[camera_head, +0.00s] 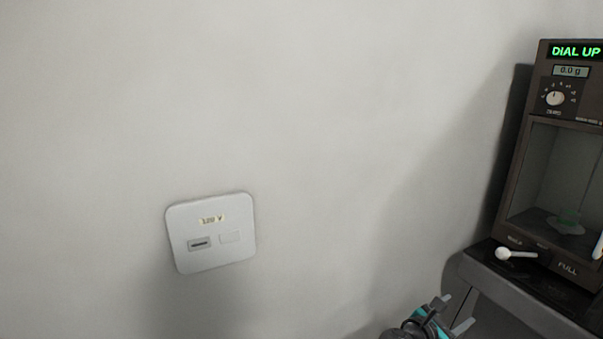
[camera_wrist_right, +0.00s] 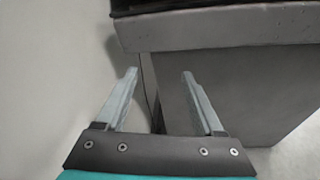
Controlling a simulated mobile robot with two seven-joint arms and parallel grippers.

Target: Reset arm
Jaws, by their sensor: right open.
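My right gripper (camera_head: 456,312) is at the bottom of the head view, just left of the grey table's corner. In the right wrist view, my right gripper (camera_wrist_right: 160,72) shows two pale fingers spread apart with nothing between them. The fingers point toward the table's edge and side. My left gripper is in neither view.
A dark weighing machine (camera_head: 520,165) stands on the grey table (camera_head: 505,283) at the right. Its screens read "DIAL UP" and "0.0 g". A white-knobbed lever (camera_head: 503,253) sticks out in front. A white switch plate (camera_head: 211,261) is on the bare wall. The table edge (camera_wrist_right: 220,33) is close ahead.

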